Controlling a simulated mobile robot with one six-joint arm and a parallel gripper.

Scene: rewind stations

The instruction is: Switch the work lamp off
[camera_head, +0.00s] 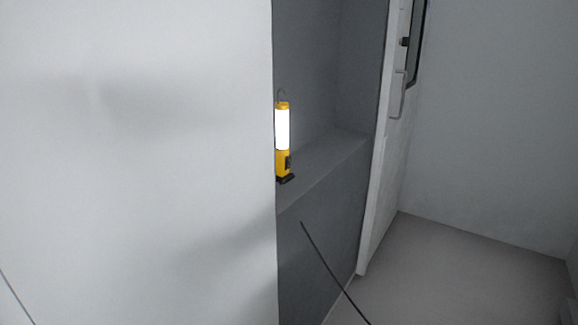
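The work lamp (283,138) is yellow with a bright white tube, a wire hook on top and a dark base. It stands upright on a grey ledge (330,158) inside a recess, close to the edge of a white wall panel. Its tube glows white, so it is lit. A small dark part shows on the right of its lower yellow body; I cannot tell whether it is the switch. My gripper is not in view.
A large white panel (130,130) fills the left side. A white door (385,190) with a handle (398,95) stands right of the recess. A thin dark line (330,268) crosses in front below the ledge. Grey floor (450,275) is clear at the lower right.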

